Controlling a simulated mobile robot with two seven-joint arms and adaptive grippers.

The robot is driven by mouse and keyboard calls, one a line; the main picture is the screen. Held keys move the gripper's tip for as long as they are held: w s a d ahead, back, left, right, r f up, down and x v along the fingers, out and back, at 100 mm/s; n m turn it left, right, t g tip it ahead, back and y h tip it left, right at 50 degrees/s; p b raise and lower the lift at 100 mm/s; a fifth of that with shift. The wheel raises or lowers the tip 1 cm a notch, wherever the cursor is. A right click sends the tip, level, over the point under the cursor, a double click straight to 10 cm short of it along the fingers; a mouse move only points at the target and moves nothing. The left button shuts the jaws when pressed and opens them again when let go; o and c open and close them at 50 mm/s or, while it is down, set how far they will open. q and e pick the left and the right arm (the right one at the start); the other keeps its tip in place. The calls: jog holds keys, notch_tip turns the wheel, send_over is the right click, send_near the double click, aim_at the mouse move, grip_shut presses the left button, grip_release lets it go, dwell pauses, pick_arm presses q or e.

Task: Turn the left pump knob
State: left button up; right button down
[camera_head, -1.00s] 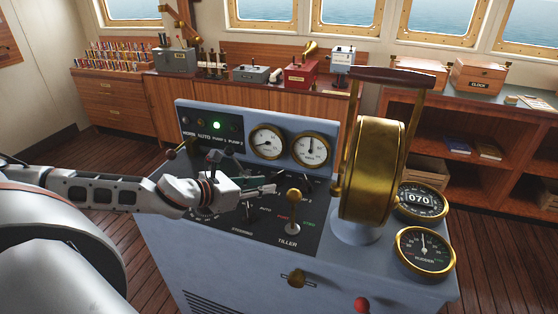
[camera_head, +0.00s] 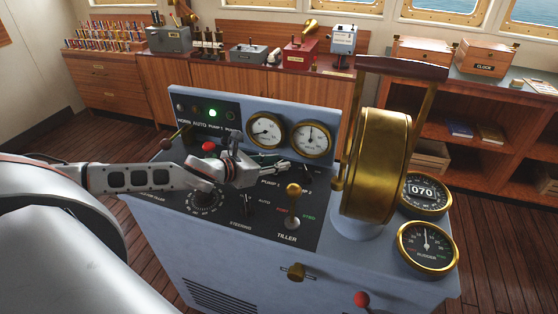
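The blue-grey steering console (camera_head: 225,255) stands in the middle of the head view. My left gripper (camera_head: 284,168) reaches in from the left over its black top panel. The fingers point right, just above the "PUMP 1" label. The left pump knob is hidden or hard to make out under the fingers. A small dark knob (camera_head: 307,174) shows just right of the fingertips, the right one of the pump pair. The fingers look close together, but their gap is too small to judge. My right gripper is not in view.
A brass tiller lever (camera_head: 293,205) stands in front of the fingers, and a dark steering knob (camera_head: 248,205) to its left. A red-topped lever (camera_head: 209,147) is beside my wrist. Two gauges (camera_head: 266,132) rise behind. The large brass telegraph (camera_head: 378,165) blocks the right.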

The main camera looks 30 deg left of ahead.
pick_arm(q)
jog(key=shift+w+d+f, duration=0.2)
jog(key=shift+w+f, duration=0.05)
jog(key=shift+w, duration=0.3)
grip_shut()
